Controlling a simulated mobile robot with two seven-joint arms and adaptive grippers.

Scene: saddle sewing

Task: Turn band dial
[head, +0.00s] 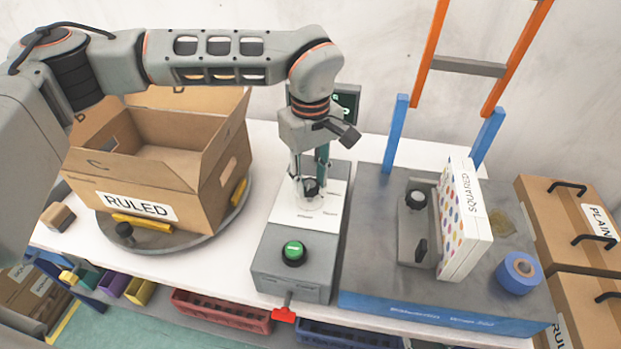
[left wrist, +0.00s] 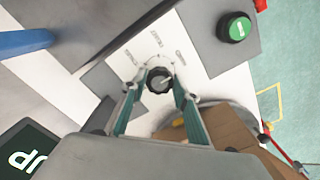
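The band dial (head: 310,187) is a small black knob on the white top plate of a grey control box (head: 290,270). It also shows in the left wrist view (left wrist: 159,80), with a pale pointer mark and several small printed labels around it, too small to read. My left gripper (head: 309,177) points down over the dial. In the left wrist view its two fingers (left wrist: 157,90) stand apart on either side of the knob, with a small gap visible at each side. I cannot tell how deep the fingertips reach. My right gripper is in neither view.
A green button (head: 293,251) sits on the box's front, with a red-tipped lever (head: 284,314) below. A RULED carton (head: 150,185) stands on a turntable at left. A dark screen (head: 347,98) stands behind. At right is a grey platform (head: 380,275) with a SQUARED pack (head: 466,220).

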